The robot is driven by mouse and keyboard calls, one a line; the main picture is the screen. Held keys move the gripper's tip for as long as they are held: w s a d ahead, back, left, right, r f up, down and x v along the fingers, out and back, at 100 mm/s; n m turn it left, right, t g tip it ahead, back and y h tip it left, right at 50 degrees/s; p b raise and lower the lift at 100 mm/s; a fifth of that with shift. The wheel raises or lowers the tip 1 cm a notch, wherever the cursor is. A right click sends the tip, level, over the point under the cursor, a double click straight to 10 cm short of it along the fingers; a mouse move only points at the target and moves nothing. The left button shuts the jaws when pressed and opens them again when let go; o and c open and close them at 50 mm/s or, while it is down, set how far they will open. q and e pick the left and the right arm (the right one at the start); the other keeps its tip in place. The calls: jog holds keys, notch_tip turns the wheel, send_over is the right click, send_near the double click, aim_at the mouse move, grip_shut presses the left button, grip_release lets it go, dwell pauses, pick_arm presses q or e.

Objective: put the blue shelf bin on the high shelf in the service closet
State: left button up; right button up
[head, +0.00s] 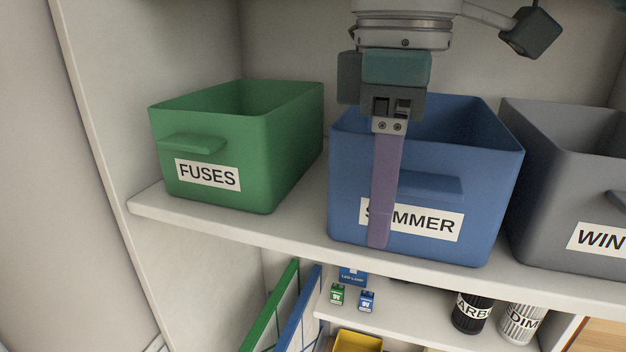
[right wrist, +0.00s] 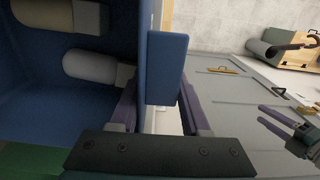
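The blue bin (head: 345,195), labelled SUMMER, stands upright on the high shelf (head: 230,229), between the green and grey bins. My right gripper (head: 382,185) points down at its front wall. One purple finger hangs in front of the wall and covers part of the label; the other is hidden in the head view. In the right wrist view, the gripper (right wrist: 160,102) is open, with its fingers apart on either side of the bin's front wall and handle (right wrist: 167,65). My left gripper (right wrist: 279,121) is open and empty, away from the bin.
The green FUSES bin (head: 245,165) is on the left, and the grey bin (head: 555,195) is close on the right. Pale rolls or bottles (right wrist: 90,66) lie inside the blue bin.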

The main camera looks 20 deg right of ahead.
jog(key=o, duration=0.4)
jog(key=shift+c, duration=0.2)
notch_tip(320, 180, up, 12)
jog(key=shift+r, duration=0.2)
jog(key=shift+s, duration=0.1)
dwell(0.4)
